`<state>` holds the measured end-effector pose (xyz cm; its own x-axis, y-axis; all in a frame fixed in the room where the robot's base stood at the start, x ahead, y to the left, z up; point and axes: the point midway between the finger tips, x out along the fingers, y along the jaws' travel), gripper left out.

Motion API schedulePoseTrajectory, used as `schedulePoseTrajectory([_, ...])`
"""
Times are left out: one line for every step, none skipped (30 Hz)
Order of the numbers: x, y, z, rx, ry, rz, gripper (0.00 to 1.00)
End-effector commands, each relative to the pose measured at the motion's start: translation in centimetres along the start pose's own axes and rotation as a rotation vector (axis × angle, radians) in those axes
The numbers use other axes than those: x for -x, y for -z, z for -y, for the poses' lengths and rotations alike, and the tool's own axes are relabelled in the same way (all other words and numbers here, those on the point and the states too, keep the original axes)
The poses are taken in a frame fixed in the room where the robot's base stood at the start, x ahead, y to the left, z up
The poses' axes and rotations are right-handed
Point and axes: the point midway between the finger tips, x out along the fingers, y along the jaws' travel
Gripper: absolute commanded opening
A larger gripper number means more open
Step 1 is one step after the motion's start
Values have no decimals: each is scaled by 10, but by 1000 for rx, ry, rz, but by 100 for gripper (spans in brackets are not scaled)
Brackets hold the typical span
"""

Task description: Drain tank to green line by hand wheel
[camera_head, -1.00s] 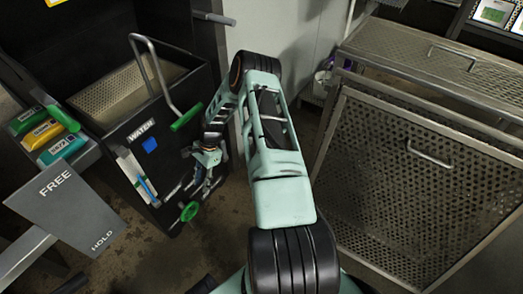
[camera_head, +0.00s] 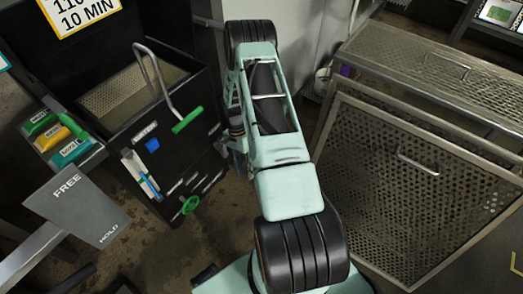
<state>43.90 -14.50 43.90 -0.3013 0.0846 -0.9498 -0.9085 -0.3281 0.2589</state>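The black water tank (camera_head: 165,155) stands left of my arm, with an open top and a perforated plate inside. A gauge with a blue column (camera_head: 140,175) and several short marks are on its front face; I cannot tell which mark is the green line. A green hand wheel (camera_head: 190,205) sits low on the front. A curved metal pipe with a green handle (camera_head: 187,120) rises over the tank's rim. My gripper is hidden behind my arm, right of the tank; only a sliver of the wrist area shows, so its fingers cannot be seen.
A grey FREE/HOLD plate (camera_head: 78,207) stands at the lower left, below a rack of coloured blocks (camera_head: 58,138). Perforated metal baskets (camera_head: 415,185) fill the right side. Bare floor (camera_head: 150,255) lies in front of the tank.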

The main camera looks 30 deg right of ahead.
Motion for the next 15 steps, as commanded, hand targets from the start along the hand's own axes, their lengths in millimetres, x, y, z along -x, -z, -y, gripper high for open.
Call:
schedulePoseTrajectory([10, 2, -6, 6, -12, -12, 29])
schedulePoseTrajectory([13, 3, -9, 9, -18, -20, 29])
schedulePoseTrajectory([21, 6, -11, 14, -21, -34, 29])
schedulePoseTrajectory([26, 8, -13, 17, -24, -43, 29])
schedulePoseTrajectory([30, 9, -15, 21, -27, -51, 29])
schedulePoseTrajectory([36, 12, -17, 25, -31, -63, 29])
schedulePoseTrajectory([41, 14, -19, 28, -33, -72, 29])
schedulePoseTrajectory([45, 15, -20, 31, -35, -79, 29])
schedulePoseTrajectory([50, 17, -23, 34, -39, -88, 29])
schedulePoseTrajectory([54, 18, -24, 36, -42, -95, 29])
schedulePoseTrajectory([57, 19, -26, 38, -44, -101, 29])
schedulePoseTrajectory([61, 21, -27, 41, -46, -108, 29])
schedulePoseTrajectory([64, 21, -28, 42, -47, -113, 29])
schedulePoseTrajectory([66, 22, -29, 43, -48, -117, 29])
schedulePoseTrajectory([68, 23, -30, 44, -50, -121, 29])
